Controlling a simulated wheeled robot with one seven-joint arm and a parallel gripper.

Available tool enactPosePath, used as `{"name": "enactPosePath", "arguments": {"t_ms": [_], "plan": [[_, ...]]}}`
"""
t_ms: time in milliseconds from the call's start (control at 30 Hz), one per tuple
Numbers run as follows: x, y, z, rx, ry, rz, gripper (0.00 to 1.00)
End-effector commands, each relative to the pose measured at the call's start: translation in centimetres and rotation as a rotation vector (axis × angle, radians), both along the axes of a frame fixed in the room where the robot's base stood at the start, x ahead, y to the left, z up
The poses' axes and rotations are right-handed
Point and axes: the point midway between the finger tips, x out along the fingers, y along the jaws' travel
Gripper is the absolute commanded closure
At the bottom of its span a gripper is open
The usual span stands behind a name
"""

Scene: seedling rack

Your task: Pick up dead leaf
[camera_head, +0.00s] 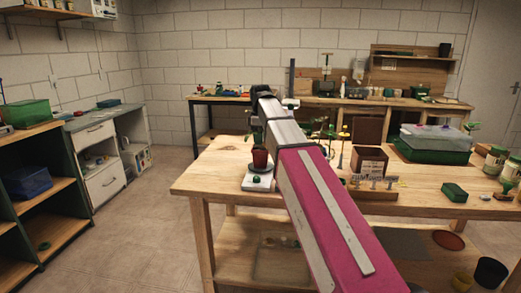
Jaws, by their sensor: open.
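I cannot make out a dead leaf in the head view. My arm (318,205) reaches from the lower right up over the wooden table (213,178), its dark far joint (262,93) above the table's back part. My gripper is not distinguishable; the arm hides that area. A reddish-brown pot (260,160) stands on a white, scale-like base (257,182) left of the arm. Thin-stemmed plants show right of the arm, one with a yellowish top (343,134).
Right of the arm are a brown box (369,163), a clear-lidded green tray (435,145), a small green box (454,192) and jars (495,160). A back workbench (340,102) and left shelves (30,170) stand around. The floor (150,215) between is open.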

Motion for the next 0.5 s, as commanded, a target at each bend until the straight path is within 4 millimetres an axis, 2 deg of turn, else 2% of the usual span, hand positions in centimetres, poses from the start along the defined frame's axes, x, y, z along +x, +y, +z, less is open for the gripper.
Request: {"name": "enactPosePath", "arguments": {"t_ms": [200, 467, 500], "plan": [[-0.2, -0.1, -2.9, 0.0, 0.001, 0.0, 0.45], [-0.1, -0.1, -3.6, -0.002, -0.004, -0.001, 0.45], [-0.1, -0.1, -3.6, -0.003, -0.002, -0.001, 0.42]]}}
